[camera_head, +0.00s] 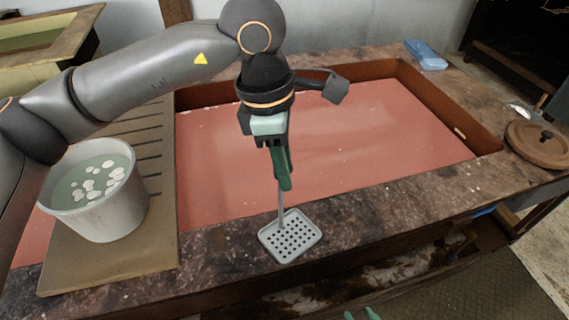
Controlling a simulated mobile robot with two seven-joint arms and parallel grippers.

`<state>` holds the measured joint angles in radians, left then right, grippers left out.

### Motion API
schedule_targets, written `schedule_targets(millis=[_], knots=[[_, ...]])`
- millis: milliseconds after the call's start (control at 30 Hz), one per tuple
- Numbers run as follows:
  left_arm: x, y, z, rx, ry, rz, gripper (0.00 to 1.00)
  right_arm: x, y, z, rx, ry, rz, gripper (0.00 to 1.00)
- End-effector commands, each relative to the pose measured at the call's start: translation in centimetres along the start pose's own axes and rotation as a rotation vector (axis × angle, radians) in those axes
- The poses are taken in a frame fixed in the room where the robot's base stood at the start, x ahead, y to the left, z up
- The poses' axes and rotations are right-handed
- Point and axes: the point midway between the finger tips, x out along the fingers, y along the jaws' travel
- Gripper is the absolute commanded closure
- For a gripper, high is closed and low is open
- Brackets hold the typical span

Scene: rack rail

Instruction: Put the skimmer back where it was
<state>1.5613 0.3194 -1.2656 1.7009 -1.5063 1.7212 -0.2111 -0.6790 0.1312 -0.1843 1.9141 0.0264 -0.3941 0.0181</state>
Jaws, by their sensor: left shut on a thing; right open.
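The skimmer has a grey square perforated head (290,236), a thin grey shaft and a dark green handle (283,168). My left gripper (272,143) is shut on the handle, with the skimmer hanging head down. The head shows over the dark stone front rim of the basin; I cannot tell whether it touches the rim. The fingers partly hide the handle's top. My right gripper (361,315) shows only as two pale green tips at the bottom edge, apart and empty. No rail or hook is clearly visible.
A grey bucket (122,205) of greenish liquid with several white pieces stands on a slotted draining board (110,262) at left. The reddish basin (350,140) is clear. A blue object (427,55) lies at the back right; a round brown lid (540,150) is at right.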

Motion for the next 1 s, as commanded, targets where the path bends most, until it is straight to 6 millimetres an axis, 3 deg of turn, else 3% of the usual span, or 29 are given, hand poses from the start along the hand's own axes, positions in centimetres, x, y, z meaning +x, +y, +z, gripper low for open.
schedule_targets(millis=[33, 67, 300, 667, 767, 1000], knots=[[0.3, 0.0, 0.0, 0.000, -0.001, 0.001, 1.00, 0.2, 0.0, 0.3, 0.000, 0.000, 0.000, 0.50], [0.1, 0.0, 0.0, 0.000, 0.000, 0.000, 0.69, 0.1, 0.0, 0.2, 0.000, -0.001, 0.000, 0.50], [0.1, 0.0, 0.0, 0.000, 0.000, 0.000, 0.42, 0.1, 0.0, 0.1, 0.000, 0.000, 0.000, 0.50], [-0.5, 0.0, 0.1, 0.000, 0.000, 0.000, 0.42, -0.3, 0.0, -0.3, 0.000, 0.000, 0.000, 0.50], [-1.9, 0.1, 0.1, 0.000, 0.000, 0.004, 0.42, 0.0, 0.0, -0.1, 0.000, 0.001, 0.000, 0.50], [-7.2, 0.0, 0.1, 0.001, -0.001, 0.003, 0.42, 0.1, 0.0, 0.1, 0.000, 0.001, 0.000, 0.50]])
